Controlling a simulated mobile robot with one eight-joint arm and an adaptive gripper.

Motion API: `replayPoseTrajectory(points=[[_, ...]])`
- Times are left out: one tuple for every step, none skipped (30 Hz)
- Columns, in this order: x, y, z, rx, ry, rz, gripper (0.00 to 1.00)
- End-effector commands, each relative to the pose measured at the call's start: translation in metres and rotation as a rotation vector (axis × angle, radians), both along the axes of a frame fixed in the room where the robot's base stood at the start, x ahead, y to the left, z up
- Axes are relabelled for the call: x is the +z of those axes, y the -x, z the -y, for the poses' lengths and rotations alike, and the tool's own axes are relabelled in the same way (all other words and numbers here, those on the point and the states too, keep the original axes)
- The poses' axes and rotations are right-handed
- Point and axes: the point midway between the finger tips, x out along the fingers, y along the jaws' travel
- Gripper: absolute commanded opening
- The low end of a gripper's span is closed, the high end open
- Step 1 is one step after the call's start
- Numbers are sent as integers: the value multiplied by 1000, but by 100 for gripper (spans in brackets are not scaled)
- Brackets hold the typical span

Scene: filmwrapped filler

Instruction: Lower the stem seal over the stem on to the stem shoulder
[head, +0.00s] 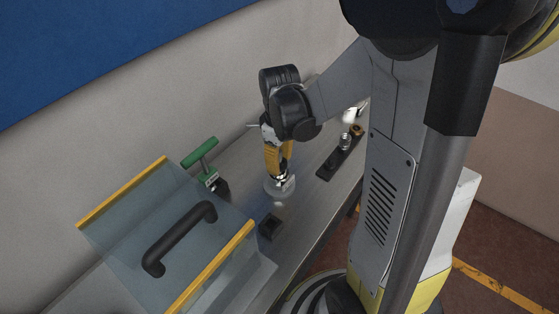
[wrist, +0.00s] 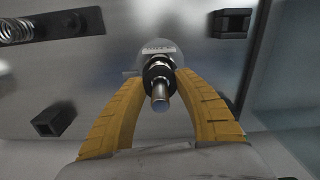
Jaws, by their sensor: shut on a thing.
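My gripper (wrist: 161,78) has its yellow fingers closed in on a small black ring, the stem seal (wrist: 149,74), in the wrist view. The metal stem (wrist: 160,97) shows through the ring, its bright end toward the camera, so the seal appears to be around the stem. A pale ringed base with a scale plate (wrist: 158,48) lies beyond the seal. The stem shoulder is hidden behind seal and fingers, so I cannot tell the gap to it. In the head view my gripper (head: 281,176) points down over a round grey base (head: 280,192); the seal is too small to make out there.
A clear guard with yellow edges and a black handle (head: 180,238) stands at front left. A green T-handle (head: 200,154) is left of my gripper. A small black block (head: 269,227) sits in front. A dark tray (head: 327,170) with small parts lies to the right.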

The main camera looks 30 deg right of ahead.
Motion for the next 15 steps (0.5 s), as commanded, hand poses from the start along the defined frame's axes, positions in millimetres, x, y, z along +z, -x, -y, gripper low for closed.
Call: replayPoseTrajectory(points=[[-2,0,0,0,0,0,20],[-3,0,0,0,0,0,20],[-4,0,0,0,0,0,20],[-5,0,0,0,0,0,20],[-6,0,0,0,0,0,20],[-7,0,0,0,0,0,20],[-7,0,0,0,0,0,20],[-8,0,0,0,0,0,20],[-9,0,0,0,0,0,20],[-10,0,0,0,0,0,20],[-11,0,0,0,0,0,20],[-12,0,0,0,0,0,20],[-12,0,0,0,0,0,20],[-13,0,0,0,0,0,20],[-14,0,0,0,0,0,20]])
